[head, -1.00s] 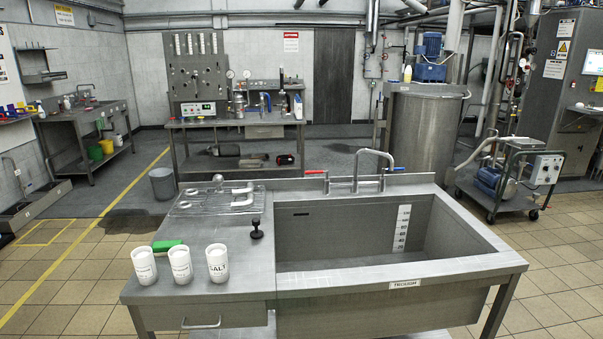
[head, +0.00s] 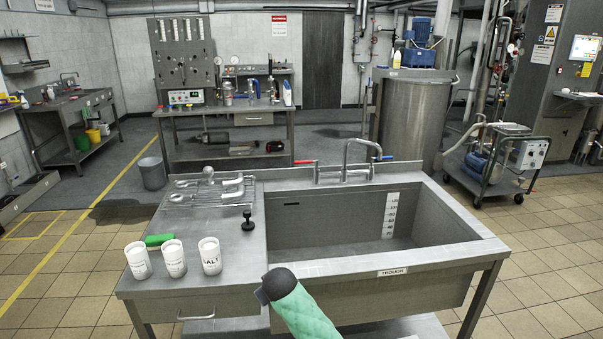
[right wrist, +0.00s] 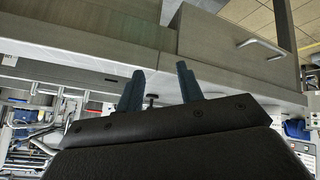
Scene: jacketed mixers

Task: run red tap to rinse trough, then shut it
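The steel trough (head: 330,262) with a TROUGH label on its front stands in the middle of the head view. Its inside looks empty, with a level scale on the back right wall. The red tap handle (head: 305,162) lies sideways at the left of the spout (head: 347,155); a blue handle (head: 383,158) is at the right. No water shows from the spout. My right gripper (right wrist: 160,90) is open and empty in the right wrist view, near the steel front with a drawer handle. My green-sleeved arm rises before the trough's front in the head view. My left gripper is out of view.
A wheeled pump cart (head: 500,155) stands at the right. The air above the basin is clear.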

